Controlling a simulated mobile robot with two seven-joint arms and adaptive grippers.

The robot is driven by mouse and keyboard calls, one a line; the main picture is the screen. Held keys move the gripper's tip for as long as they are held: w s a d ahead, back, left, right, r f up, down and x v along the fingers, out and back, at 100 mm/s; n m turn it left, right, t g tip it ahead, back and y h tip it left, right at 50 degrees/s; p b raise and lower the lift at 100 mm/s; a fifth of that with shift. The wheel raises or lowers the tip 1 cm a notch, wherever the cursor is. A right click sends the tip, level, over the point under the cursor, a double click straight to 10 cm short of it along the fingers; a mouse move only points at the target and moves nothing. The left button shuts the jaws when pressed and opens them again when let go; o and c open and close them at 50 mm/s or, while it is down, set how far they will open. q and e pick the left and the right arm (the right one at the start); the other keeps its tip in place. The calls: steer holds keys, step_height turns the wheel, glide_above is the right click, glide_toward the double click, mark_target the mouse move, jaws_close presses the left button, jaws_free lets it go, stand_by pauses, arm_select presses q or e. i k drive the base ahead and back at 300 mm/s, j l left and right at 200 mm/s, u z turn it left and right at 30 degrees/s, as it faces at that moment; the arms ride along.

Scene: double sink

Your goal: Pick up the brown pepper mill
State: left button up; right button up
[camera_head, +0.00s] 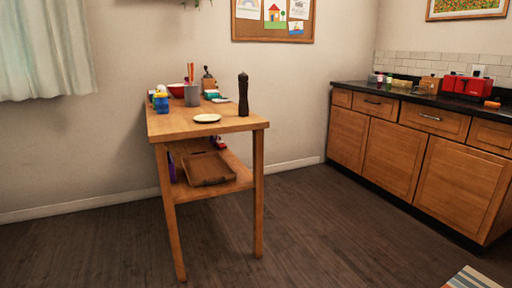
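A tall, dark brown pepper mill (243,96) stands upright on the wooden table (180,126), near its right front corner. It is to the right of a small pale plate (207,118). Neither of my grippers shows in the head view, so I cannot see whether they are open or shut. The mill stands free, with nothing touching it that I can see.
A grey container (192,96), a blue jar (161,103) and a red bowl (176,88) stand further back on the table. A lower shelf holds a wooden tray (207,169). Counter cabinets (395,140) line the right wall. The floor (330,225) before the table is clear.

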mark_target(243, 103)
steer(key=i+l+u, duration=0.45)
steer(key=l, duration=0.3)
steer(key=i+l, duration=0.6)
steer(key=l, duration=0.15)
steer(key=i+l, duration=0.6)
steer(key=l+z, duration=0.05)
steer(key=l, duration=0.1)
